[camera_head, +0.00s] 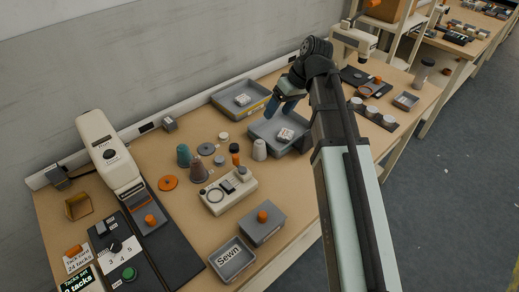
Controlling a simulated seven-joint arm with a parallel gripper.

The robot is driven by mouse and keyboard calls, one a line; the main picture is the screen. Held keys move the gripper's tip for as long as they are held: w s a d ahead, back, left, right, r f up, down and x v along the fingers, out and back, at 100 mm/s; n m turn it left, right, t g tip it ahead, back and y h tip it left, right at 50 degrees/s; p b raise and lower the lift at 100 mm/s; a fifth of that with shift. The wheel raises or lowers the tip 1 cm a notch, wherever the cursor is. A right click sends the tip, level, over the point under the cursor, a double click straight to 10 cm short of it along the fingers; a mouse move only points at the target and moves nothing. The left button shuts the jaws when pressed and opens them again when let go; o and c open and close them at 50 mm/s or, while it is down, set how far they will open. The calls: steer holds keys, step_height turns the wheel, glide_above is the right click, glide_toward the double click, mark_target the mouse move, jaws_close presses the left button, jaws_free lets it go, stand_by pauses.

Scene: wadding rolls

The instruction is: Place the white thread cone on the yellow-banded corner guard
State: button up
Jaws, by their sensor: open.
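A white cone (260,150), which looks like the thread cone, stands upright on the table in front of the middle grey tray. A small yellow-brown angled piece (78,206) sits at the table's left; it may be the corner guard, but it is too small to make out a band. My gripper (283,108) is open, above the grey trays, behind and to the right of the white cone and apart from it. Its fingertips are small and partly hard to make out. Nothing shows between them.
Teal (183,155) and brown (198,170) cones stand left of the white cone. A yellow-striped grey tray (257,108) and a second grey tray (262,133) lie behind it, each with a white item. A beige device (228,191) stands in front. A sewing machine (108,150) occupies the left.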

steer(key=n, duration=1)
glide_above(260, 141)
steer(key=d, duration=0.3)
step_height(260, 141, down, 8)
steer(key=shift+x, duration=2.65)
steer(key=shift+a, duration=0.15)
steer(key=shift+r, duration=0.1)
jaws_close()
